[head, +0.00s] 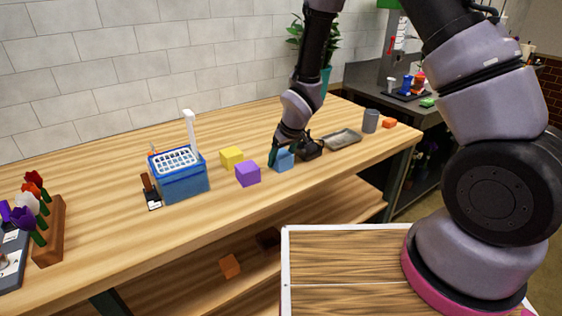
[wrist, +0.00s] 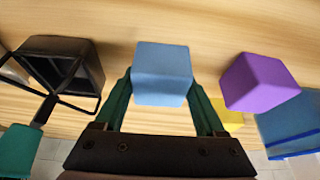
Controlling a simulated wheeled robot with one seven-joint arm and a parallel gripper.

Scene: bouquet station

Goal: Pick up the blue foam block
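The blue foam block (head: 284,161) sits on the wooden counter, right of the purple block. In the wrist view the blue block (wrist: 162,72) lies between the two green fingers of my gripper (wrist: 162,95), one on each side and very close to its sides. I cannot tell whether the fingers press on it or leave a small gap. In the head view my gripper (head: 283,152) reaches down over the block. The block shows no clear lift off the counter.
A purple block (head: 248,174) and a yellow block (head: 231,157) stand to the left, then a blue basket (head: 182,184). A black holder (head: 311,149) stands close on the right, with a grey tray (head: 343,139) beyond. The counter's front is clear.

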